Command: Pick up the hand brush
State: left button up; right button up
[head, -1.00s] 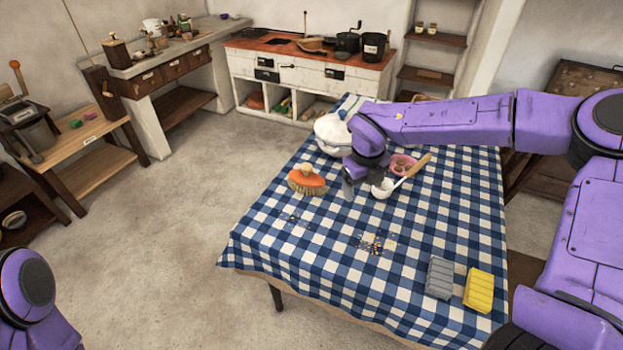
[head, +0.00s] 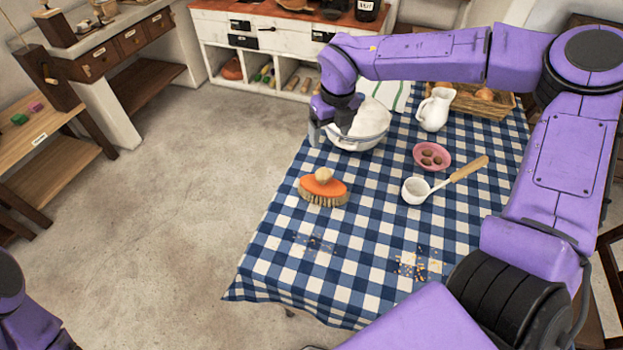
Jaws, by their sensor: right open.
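The hand brush (head: 323,190) has an orange back, a pale round knob and tan bristles. It lies bristles down on the left part of the checked tablecloth in the head view. My right gripper (head: 330,130) is open and empty, above and behind the brush, apart from it. It is in front of the left side of a white bowl (head: 362,137) and hides part of it. My left gripper is out of view; only part of my left arm shows at the lower left.
A pink dish (head: 432,156) with brown pieces, a white ladle (head: 416,191) with a wooden handle, a white jug (head: 435,109) and a basket (head: 482,101) stand to the right. Crumbs (head: 415,265) lie at the front. The cloth around the brush is clear.

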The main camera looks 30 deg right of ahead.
jog(key=b, duration=0.6)
send_near(323, 173)
jog(key=shift+w+d, duration=0.15)
jog(key=shift+d, duration=0.25)
jog(key=shift+w+f, duration=0.1)
jog(key=shift+f, duration=0.2)
jog(key=f, duration=0.2)
jog(key=f+p, duration=0.1)
jog(key=f, duration=0.1)
jog(key=shift+w, duration=0.25)
jog(key=f, duration=0.3)
jog(key=f+p, duration=0.1)
jog(key=f, duration=0.1)
jog(key=shift+a, duration=0.35)
jog(key=shift+w+f, duration=0.15)
jog(key=shift+f, duration=0.25)
grip_shut()
notch_tip(323, 173, up, 18)
jog(key=b, duration=0.2)
